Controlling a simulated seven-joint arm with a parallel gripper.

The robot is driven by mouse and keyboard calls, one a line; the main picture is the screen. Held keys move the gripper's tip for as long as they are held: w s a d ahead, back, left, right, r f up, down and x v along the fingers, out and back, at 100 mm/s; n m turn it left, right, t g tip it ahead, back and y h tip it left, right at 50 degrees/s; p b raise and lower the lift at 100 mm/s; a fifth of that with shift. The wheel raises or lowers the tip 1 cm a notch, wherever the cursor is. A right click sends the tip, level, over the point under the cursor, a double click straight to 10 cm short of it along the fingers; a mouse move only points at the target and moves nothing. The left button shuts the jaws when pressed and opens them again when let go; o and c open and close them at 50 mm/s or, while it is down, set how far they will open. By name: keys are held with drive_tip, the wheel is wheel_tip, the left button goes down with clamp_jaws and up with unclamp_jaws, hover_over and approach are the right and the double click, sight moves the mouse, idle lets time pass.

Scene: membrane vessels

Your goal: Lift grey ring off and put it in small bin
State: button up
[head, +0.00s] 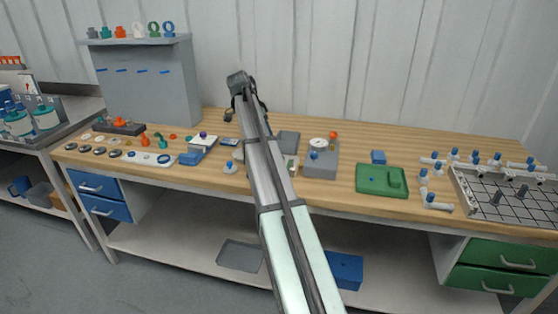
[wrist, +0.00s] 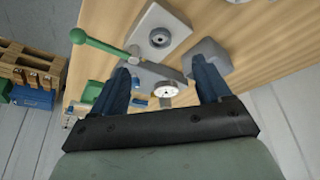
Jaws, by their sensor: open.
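My gripper (wrist: 164,82) is open in the wrist view, its two blue fingers apart with nothing held between them. Beyond the fingers is a pale block with a dark-centred grey ring (wrist: 158,38) on its top face. I cannot tell whether this is the task's ring. Several flat grey rings also lie at the table's left end in the head view, among them a dark one (head: 85,149). On the lower shelf are a shallow grey bin (head: 240,256) and a blue bin (head: 345,268); I cannot tell which is the small bin. My arm hides part of the table middle.
In the wrist view, a green-handled lever (wrist: 97,44) crosses near the left finger, with a white dial (wrist: 166,89) and grey block (wrist: 208,57) close by. In the head view, a green tray (head: 370,190) and pipe fittings (head: 436,202) lie to the right.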

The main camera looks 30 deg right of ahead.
drive_tip(key=x, duration=0.8)
drive_tip(key=shift+w+d+r, duration=0.2)
drive_tip(key=shift+w+d, duration=0.05)
drive_tip(key=shift+d, duration=0.1)
drive_tip(key=shift+s+x, duration=0.15)
drive_tip(key=shift+x, duration=1.2)
drive_tip(key=shift+s+x, duration=0.15)
drive_tip(key=shift+x, duration=1.15)
drive_tip(key=shift+d, duration=0.15)
drive_tip(key=c, duration=1.1)
